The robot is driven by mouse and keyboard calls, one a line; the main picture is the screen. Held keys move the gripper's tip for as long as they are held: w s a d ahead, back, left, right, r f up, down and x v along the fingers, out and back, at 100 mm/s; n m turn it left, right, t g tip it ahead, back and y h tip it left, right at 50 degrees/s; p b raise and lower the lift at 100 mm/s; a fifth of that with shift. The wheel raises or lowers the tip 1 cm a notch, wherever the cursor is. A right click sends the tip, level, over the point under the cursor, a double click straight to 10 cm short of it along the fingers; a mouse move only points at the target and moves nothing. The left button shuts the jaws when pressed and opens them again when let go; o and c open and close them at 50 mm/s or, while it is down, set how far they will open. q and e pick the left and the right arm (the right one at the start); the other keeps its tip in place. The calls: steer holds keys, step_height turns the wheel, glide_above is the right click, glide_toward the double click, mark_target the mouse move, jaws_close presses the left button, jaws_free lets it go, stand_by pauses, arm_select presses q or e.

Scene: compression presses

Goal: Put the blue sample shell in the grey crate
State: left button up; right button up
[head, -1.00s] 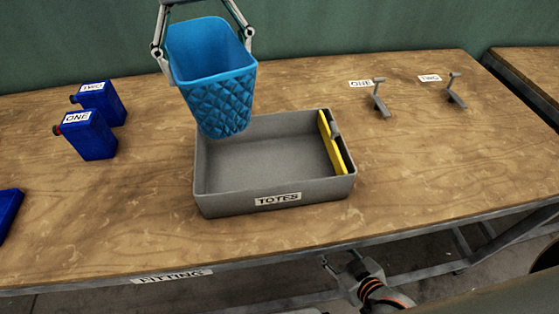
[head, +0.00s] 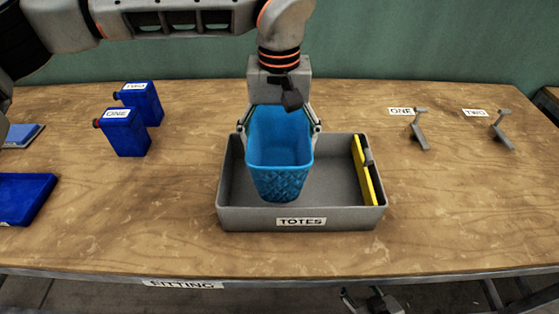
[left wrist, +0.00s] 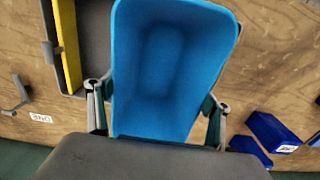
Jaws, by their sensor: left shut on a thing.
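The blue sample shell (head: 280,165) is an open, tapering tub with a quilted outside. My left gripper (head: 279,128) comes down from above and is shut on it, with fingers at its two sides. The shell is upright within the outline of the grey crate (head: 240,217), left of its middle; I cannot tell whether it touches the floor. The crate is labelled TOTES. In the left wrist view the shell (left wrist: 170,70) fills the middle, with the crate (left wrist: 97,30) partly hidden behind it. My right gripper (head: 372,300) is cut off at the bottom edge, its jaws unclear.
A yellow strip (head: 364,172) stands inside the crate's right end. Two blue canisters, ONE (head: 126,135) and TWO (head: 145,100), stand to the left. A blue tray-like object (head: 22,200) lies at the left edge. Two grey levers (head: 418,133) (head: 502,133) stand at right.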

mark_target(279, 162)
arm_select(q)
steer(key=shift+f, duration=2.95)
steer(key=shift+f, duration=0.15)
steer(key=o, duration=1.1)
steer(key=shift+o, duration=0.2)
step_height(279, 162, up, 12)
